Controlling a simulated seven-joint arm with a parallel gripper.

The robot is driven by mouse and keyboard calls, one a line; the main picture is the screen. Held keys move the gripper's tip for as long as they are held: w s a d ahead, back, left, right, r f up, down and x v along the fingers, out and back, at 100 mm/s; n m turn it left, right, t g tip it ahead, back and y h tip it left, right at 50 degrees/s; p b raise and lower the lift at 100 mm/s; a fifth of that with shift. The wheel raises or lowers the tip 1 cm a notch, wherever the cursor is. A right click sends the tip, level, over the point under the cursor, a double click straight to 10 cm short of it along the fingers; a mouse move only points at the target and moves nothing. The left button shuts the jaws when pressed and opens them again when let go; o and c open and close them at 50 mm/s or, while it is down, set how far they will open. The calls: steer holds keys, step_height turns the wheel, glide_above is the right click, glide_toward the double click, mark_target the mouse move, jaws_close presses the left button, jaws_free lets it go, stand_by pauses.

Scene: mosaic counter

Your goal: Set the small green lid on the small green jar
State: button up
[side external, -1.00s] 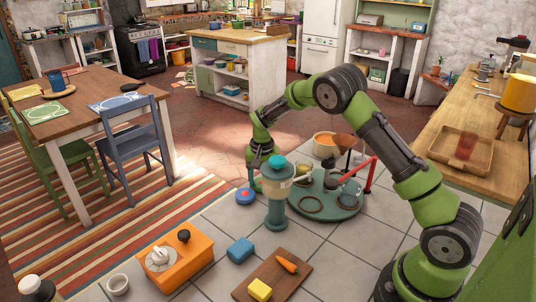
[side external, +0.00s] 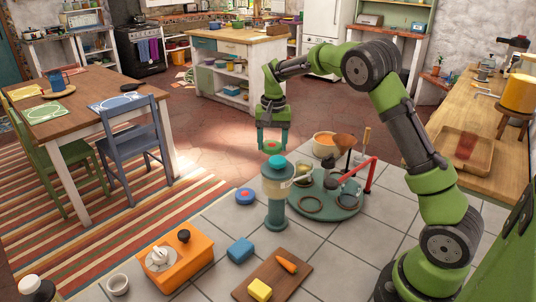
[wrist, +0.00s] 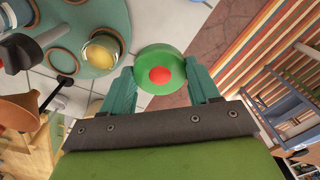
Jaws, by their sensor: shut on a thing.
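My gripper (side external: 271,147) is raised above the tiled counter, behind the teal-topped stand. It is shut on a round green lid with a red knob (wrist: 160,74), held between both fingers in the wrist view. The lid also shows as a small green and red disc in the side view (side external: 270,146). A small greenish jar with yellow inside (wrist: 102,52) stands on the round teal tray (wrist: 112,18), apart from the lid.
The teal-topped stand (side external: 277,205) rises in front of my gripper. A blue disc with a red centre (side external: 245,196) lies left of it. An orange bowl (side external: 325,144) stands behind.

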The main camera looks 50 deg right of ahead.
steer(key=s+d+r, duration=0.4)
steer(key=s+d, duration=0.2)
steer(key=s, duration=0.1)
steer(key=shift+n, duration=0.3)
steer(key=shift+s+f, duration=0.2)
steer(key=shift+f, duration=1.55)
steer(key=shift+s+f, duration=0.15)
steer(key=shift+f, duration=1.55)
steer(key=shift+f, duration=1)
steer(key=o, duration=1.1)
steer(key=shift+r, duration=0.1)
